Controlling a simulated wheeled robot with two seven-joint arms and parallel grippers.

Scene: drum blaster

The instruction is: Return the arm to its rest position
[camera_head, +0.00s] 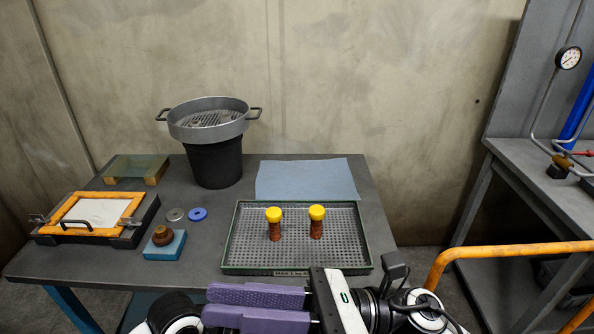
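My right gripper (212,306) is at the bottom edge of the head view, in front of the table. Its two purple fingers point left and lie close together. I see nothing between them, but the angle does not show whether they are open or shut. The gripper is apart from the objects on the table. Part of my arm, white and black, shows at the bottom right. My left gripper is not in view.
The grey table (225,260) holds a perforated tray (340,262) with two yellow-capped red pieces, a sieve pan on a black drum (214,165), a wooden frame (62,208), a blue block (166,246) and a blue cloth (308,180). An orange rail (500,250) is at right.

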